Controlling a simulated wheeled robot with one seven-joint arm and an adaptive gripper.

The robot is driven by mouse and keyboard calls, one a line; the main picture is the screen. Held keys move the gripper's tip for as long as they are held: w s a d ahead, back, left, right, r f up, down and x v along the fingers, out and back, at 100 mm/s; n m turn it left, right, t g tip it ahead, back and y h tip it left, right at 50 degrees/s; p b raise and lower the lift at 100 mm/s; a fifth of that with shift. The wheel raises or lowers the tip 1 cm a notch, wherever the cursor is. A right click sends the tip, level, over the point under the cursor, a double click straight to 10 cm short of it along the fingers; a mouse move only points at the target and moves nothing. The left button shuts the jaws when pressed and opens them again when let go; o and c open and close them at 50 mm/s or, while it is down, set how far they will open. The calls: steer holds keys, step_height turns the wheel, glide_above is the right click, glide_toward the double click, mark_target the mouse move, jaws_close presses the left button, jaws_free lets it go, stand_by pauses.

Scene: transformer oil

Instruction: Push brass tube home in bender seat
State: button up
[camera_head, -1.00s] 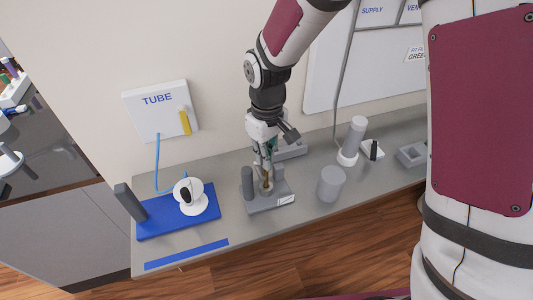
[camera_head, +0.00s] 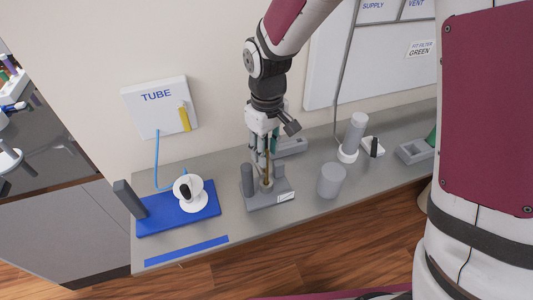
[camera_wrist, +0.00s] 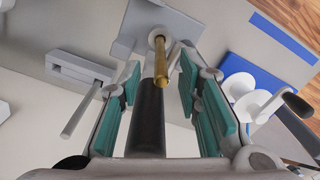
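The bender (camera_head: 284,197) is a grey block on the bench with a dark grey post (camera_head: 247,180) at its left. The brass tube (camera_head: 267,170) stands roughly upright at its seat. In the wrist view the tube (camera_wrist: 174,62) lies near the ring-shaped seat (camera_wrist: 158,37), beside the dark post (camera_wrist: 150,112). My gripper (camera_head: 264,154) is above and behind the bender. In the wrist view its teal-padded fingers (camera_wrist: 161,66) are spread apart, with the tube near the right finger. I cannot tell how deep the tube sits or whether a finger touches it.
A blue mat (camera_head: 160,222) with a white round stand (camera_head: 192,200) lies left. A grey cylinder (camera_head: 331,180) stands right of the bender. A grey slotted block (camera_head: 290,147) lies behind. The TUBE panel (camera_head: 158,100) is on the wall. The bench front is mostly clear.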

step_height(320, 180, up, 10)
stand_by(0.4)
steer(key=shift+d+r, duration=0.1)
steer(key=s+d+r+m+t+b, duration=0.1)
steer(key=s+d+r+m+t, duration=0.25)
steer(key=s+d+r, duration=0.4)
steer(key=s+d+r+m+t+b, duration=0.1)
steer(key=s+d+m, duration=0.3)
steer(key=s+d, duration=0.4)
steer(key=shift+s+d+r+t, duration=0.2)
steer(key=shift+r+t, duration=0.35)
